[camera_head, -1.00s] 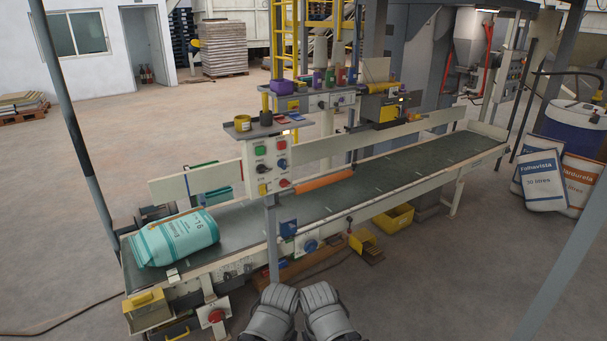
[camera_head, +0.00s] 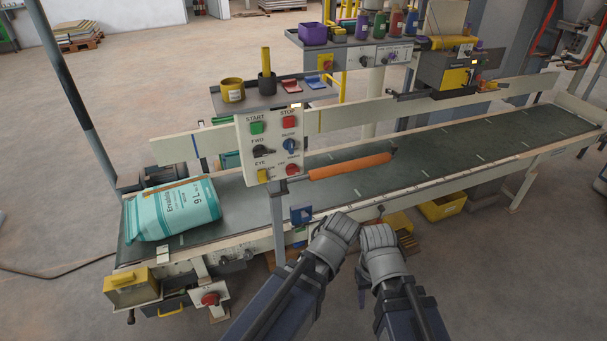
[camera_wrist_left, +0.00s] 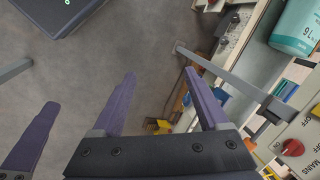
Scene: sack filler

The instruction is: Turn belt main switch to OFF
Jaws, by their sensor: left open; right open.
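The control panel (camera_head: 242,146) stands on a post in front of the belt. At its lower right is a red knob (camera_head: 292,169) marked MAINS, which also shows at the right edge of the left wrist view (camera_wrist_left: 292,147) beside the words OFF and MAINS. I cannot tell its set position. My left gripper (camera_head: 335,232) is right of the post and below the panel, apart from the knob; its spread, empty fingers show in the left wrist view (camera_wrist_left: 160,78). My right gripper (camera_head: 378,238) is beside it, open, seen from behind with its fingertips hidden.
Another red knob (camera_head: 210,299) sits on a low box at the belt's front left. The post (camera_head: 278,225) and an orange roller (camera_head: 350,166) are near the panel. A teal sack (camera_head: 174,209) lies on the belt (camera_head: 440,152). Open floor lies left.

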